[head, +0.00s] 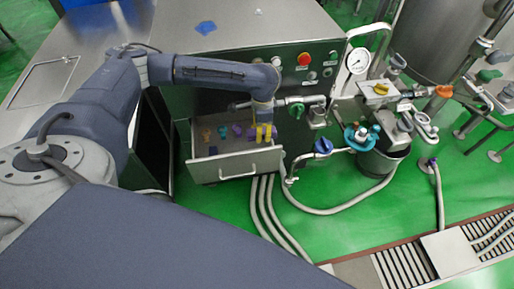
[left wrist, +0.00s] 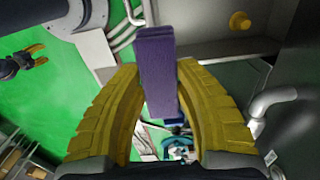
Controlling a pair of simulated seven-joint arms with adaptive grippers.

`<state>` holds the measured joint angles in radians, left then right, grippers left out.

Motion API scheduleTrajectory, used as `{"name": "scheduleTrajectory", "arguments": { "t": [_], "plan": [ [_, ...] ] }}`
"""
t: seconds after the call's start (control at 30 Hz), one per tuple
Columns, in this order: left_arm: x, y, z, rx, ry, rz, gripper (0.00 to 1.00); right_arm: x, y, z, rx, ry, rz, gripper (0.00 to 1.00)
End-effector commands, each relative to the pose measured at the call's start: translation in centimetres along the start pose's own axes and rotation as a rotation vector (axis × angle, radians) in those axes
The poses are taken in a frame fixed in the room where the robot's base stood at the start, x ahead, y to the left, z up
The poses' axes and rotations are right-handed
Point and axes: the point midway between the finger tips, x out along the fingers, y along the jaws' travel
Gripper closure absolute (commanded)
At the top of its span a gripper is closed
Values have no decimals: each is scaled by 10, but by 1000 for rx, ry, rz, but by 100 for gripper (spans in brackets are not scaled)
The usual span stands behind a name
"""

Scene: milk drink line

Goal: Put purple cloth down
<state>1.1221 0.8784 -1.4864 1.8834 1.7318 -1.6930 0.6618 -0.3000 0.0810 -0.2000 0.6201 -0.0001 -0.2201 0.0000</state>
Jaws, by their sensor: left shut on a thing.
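A folded purple cloth (left wrist: 157,72) stands between the yellow fingers of my left gripper (left wrist: 160,125) in the left wrist view. The gripper is shut on it. In the head view my left gripper (head: 263,132) points down over the right side of an open drawer (head: 235,163), near its front. The cloth is hard to make out there. At the left edge of the left wrist view, my right gripper (left wrist: 32,56) shows small, its two yellow fingers apart and empty, over the green floor.
Several small coloured things, including an orange one (head: 207,134), lie in the drawer. Pipes and a blue valve (head: 323,146) stand close to the right of the drawer. Hoses (head: 268,210) run across the floor.

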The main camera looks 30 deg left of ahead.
Motion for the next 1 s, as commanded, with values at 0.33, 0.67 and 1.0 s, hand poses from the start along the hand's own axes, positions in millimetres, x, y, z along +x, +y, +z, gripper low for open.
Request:
{"name": "scheduleTrajectory", "arguments": {
  "t": [0.33,0.67,1.0],
  "plan": [
    [16,-33,6,422,0,1,93,0,1,0,0,0,1,48],
    [20,-62,7,851,-1,0,93,0,1,0,0,0,1,48],
    [22,-75,6,1275,0,0,93,0,-2,-1,1,1,-2,48]
  ]
}}
